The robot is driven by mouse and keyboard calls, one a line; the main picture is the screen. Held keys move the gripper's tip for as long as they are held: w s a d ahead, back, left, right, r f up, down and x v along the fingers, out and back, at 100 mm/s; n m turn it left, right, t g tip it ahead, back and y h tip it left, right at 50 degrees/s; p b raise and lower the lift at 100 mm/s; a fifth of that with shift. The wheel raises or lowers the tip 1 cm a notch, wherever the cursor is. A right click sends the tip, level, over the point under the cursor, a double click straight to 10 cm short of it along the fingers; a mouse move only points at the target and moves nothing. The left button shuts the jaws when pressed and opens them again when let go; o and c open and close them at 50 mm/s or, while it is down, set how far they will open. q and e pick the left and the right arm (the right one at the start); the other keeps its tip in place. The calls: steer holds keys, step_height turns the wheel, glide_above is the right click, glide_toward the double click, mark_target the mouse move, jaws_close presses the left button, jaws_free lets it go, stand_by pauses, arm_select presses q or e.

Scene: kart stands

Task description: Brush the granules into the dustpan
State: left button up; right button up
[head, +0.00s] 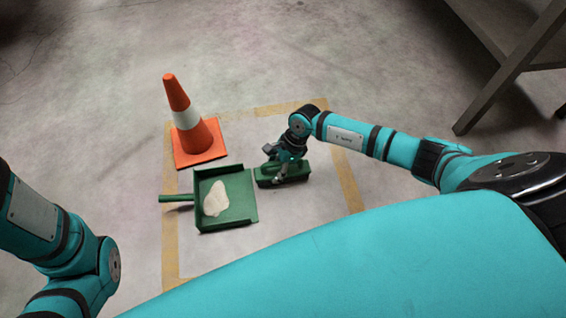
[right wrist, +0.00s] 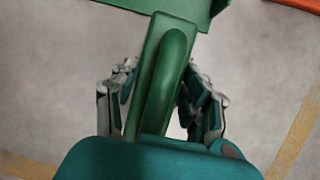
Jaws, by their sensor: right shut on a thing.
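A green dustpan (head: 240,185) lies flat on the floor inside a taped square, its handle pointing left and its open edge facing right. A pale heap of granules (head: 215,198) lies in the pan. My right gripper (head: 280,174) is shut on a green brush (head: 297,173), just right of the pan's open edge. In the right wrist view the brush (right wrist: 172,85) runs between both fingers, and part of the dustpan (right wrist: 185,8) shows at the top. No granules show on the bare floor between brush and pan. My left arm is at the left edge; its gripper is out of view.
An orange and white cone (head: 187,118) stands just behind the dustpan. Yellow tape (head: 168,245) marks a square on the concrete floor. A table or shelf frame (head: 510,70) stands at the upper right. The floor beyond the cone is clear.

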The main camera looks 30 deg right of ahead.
mark_target(256, 168)
steer(key=shift+w+a, duration=0.2)
steer(key=shift+a, duration=0.65)
steer(key=shift+w+a, duration=0.2)
steer(key=shift+a, duration=0.6)
steer(key=shift+w+a, duration=0.25)
steer(key=shift+a, duration=0.6)
steer(key=shift+w+a, duration=0.25)
steer(key=shift+a, duration=0.55)
steer(key=shift+w+d+b, duration=0.25)
steer(key=shift+w+b, duration=0.55)
steer(key=shift+w, duration=0.15)
steer(key=shift+s+d, duration=0.15)
steer(key=shift+d, duration=0.4)
steer(key=shift+s+d+f+p, duration=0.1)
steer(key=shift+s+d+p, duration=0.1)
steer(key=shift+d, duration=0.4)
steer(key=shift+s+d+p, duration=0.15)
steer(key=shift+d+p, duration=0.05)
steer(key=shift+d, duration=0.4)
